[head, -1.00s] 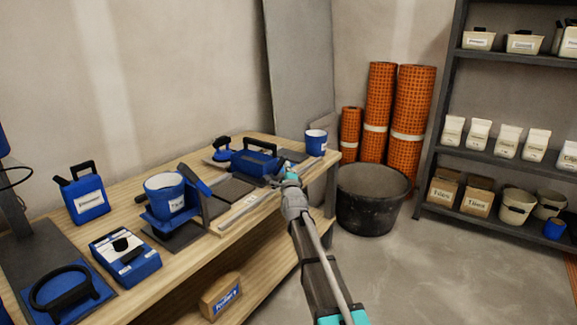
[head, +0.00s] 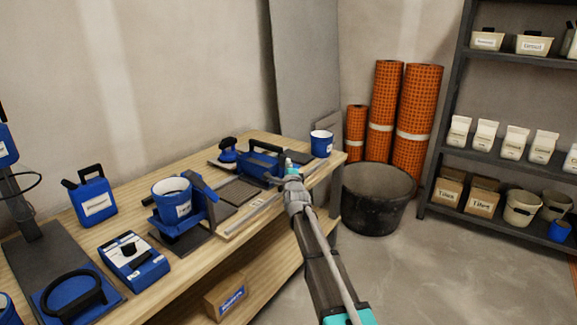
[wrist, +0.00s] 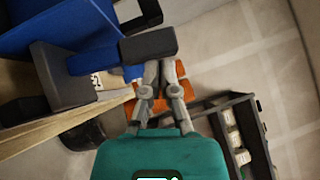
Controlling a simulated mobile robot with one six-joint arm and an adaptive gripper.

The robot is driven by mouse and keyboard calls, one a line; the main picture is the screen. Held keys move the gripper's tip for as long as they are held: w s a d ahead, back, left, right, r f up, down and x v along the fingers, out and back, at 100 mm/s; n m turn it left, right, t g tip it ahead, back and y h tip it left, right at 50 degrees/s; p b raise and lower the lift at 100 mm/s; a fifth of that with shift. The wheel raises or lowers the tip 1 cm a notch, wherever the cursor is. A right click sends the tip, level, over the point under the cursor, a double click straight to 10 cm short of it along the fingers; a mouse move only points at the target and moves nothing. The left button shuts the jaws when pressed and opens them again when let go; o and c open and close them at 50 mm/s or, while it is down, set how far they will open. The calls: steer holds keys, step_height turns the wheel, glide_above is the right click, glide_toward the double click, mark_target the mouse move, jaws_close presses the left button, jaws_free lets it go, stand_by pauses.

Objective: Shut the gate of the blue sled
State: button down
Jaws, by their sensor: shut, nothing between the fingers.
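The blue sled (head: 264,164), a blue box body with a black handle on top, sits toward the far end of the wooden bench. In the wrist view its blue side (wrist: 60,30) fills the upper left. A blue arm ending in a dark grip block (wrist: 148,45) reaches out from it; this looks like the gate, but I cannot tell its angle. My gripper (head: 289,168) is at the sled's right end. Its fingers (wrist: 160,72) are shut and empty, close to the grip block; contact is unclear. My gripper hides part of that end in the head view.
A blue cup on a stand (head: 173,198), a blue box (head: 133,262) and a blue jug (head: 93,196) stand nearer on the bench. A blue cup (head: 321,144) stands at its far end. A black tub (head: 376,198) and orange rolls (head: 417,105) are beyond. Right floor is clear.

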steer(key=shift+w+a+r, duration=0.3)
steer(key=shift+a, duration=0.15)
stand_by(0.3)
steer(key=shift+s, duration=0.1)
steer(key=s+d, duration=0.4)
steer(key=s, duration=0.8)
steer(key=shift+d, duration=0.4)
